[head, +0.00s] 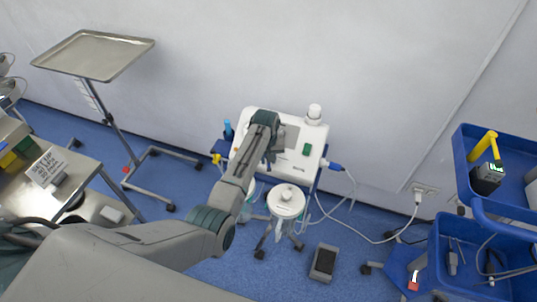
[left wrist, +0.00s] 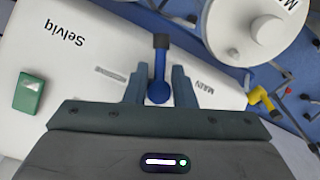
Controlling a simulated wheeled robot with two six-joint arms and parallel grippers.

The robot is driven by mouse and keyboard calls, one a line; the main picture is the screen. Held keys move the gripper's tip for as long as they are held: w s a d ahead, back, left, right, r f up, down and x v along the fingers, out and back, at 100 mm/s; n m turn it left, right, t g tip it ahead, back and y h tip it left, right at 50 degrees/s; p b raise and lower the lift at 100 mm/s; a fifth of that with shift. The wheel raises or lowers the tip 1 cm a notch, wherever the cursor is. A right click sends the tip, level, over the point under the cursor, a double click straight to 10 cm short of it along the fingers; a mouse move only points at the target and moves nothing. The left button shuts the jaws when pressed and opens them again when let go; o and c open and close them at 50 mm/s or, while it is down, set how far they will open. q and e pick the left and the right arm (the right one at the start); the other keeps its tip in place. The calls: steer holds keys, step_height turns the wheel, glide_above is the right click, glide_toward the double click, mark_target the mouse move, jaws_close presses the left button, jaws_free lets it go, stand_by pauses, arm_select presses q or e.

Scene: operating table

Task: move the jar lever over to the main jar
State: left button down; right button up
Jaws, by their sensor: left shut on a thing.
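The blue jar lever (left wrist: 161,62), with a black tip, sits on the front of the white suction unit (head: 254,119). In the left wrist view it points straight up from its round hub. The word MAIN is printed on the panel to the right of the hub. My left gripper (left wrist: 159,82) is shut on the lever, one finger on each side of it. In the head view my left gripper (head: 272,148) is at the unit and hides the lever. The main jar's white lid (left wrist: 250,35) is at the upper right of the left wrist view. My right gripper is not in view.
A white-lidded jar (head: 287,201) hangs in front of the unit. The unit has a green switch (head: 307,149) and a yellow connector (left wrist: 262,99). A foot pedal (head: 324,262) lies on the floor. A blue cart (head: 462,150) stands right, a tray stand (head: 92,54) left.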

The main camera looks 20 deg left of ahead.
arm_select(q)
steer(key=m+y+p, duration=0.1)
steer(key=m+p, duration=0.1)
steer(key=m+y+p, duration=0.1)
steer(key=m+y, duration=0.1)
steer(key=shift+a+r+m+t+p, duration=0.15)
steer(key=shift+m+t+p, duration=0.15)
steer(key=shift+m+p, duration=0.1)
steer(key=m+t+y+p, duration=0.1)
steer(key=m, duration=0.2)
steer(key=shift+a+p, duration=0.15)
steer(key=shift+p, duration=0.15)
steer(key=shift+m+t+y, duration=0.3)
steer(key=shift+m+y, duration=0.2)
steer(key=shift+m, duration=0.3)
steer(key=c, duration=1.5)
jaws_free()
steer(key=shift+p, duration=0.3)
